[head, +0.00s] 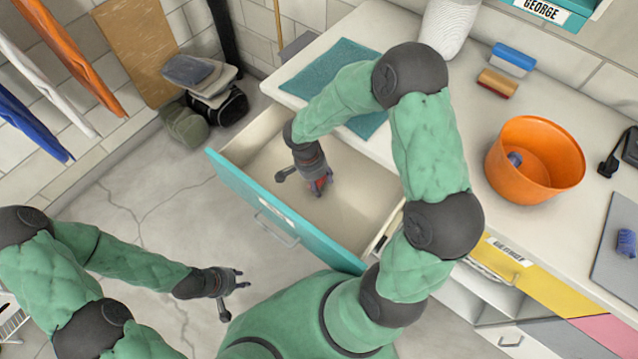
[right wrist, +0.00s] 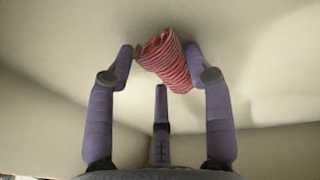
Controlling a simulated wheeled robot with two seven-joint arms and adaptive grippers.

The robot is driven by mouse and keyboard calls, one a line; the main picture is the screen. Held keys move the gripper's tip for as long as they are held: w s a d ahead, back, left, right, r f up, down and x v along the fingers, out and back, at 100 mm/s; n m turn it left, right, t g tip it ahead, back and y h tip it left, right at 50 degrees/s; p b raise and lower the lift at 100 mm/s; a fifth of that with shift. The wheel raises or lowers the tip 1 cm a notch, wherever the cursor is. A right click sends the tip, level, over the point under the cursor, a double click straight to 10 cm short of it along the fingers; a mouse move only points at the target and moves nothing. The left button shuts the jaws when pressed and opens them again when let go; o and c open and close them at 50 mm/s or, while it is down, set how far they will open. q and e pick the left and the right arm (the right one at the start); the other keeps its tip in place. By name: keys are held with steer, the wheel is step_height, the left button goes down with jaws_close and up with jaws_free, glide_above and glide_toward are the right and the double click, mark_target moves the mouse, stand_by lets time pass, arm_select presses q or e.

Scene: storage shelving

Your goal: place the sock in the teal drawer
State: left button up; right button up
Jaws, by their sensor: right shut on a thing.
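The teal drawer (head: 262,217) is pulled open under the counter, and its pale inside shows bare floor and walls. My right gripper (head: 319,187) reaches down into the drawer. My left gripper (head: 236,285) is open and empty, outside the drawer, over the concrete floor.
Bags and folded items (head: 205,90) lie by the wall. My right arm crosses over the counter edge.

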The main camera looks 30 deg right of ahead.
steer(key=shift+s+f+b, duration=0.15)
steer(key=shift+f+b, duration=0.35)
steer(key=shift+s+a+f, duration=0.1)
steer(key=shift+f, duration=0.15)
steer(key=o, duration=0.8)
steer(key=shift+o, duration=0.7)
steer(key=shift+f, duration=0.1)
steer(key=shift+w+r, duration=0.2)
steer(key=shift+r, duration=0.1)
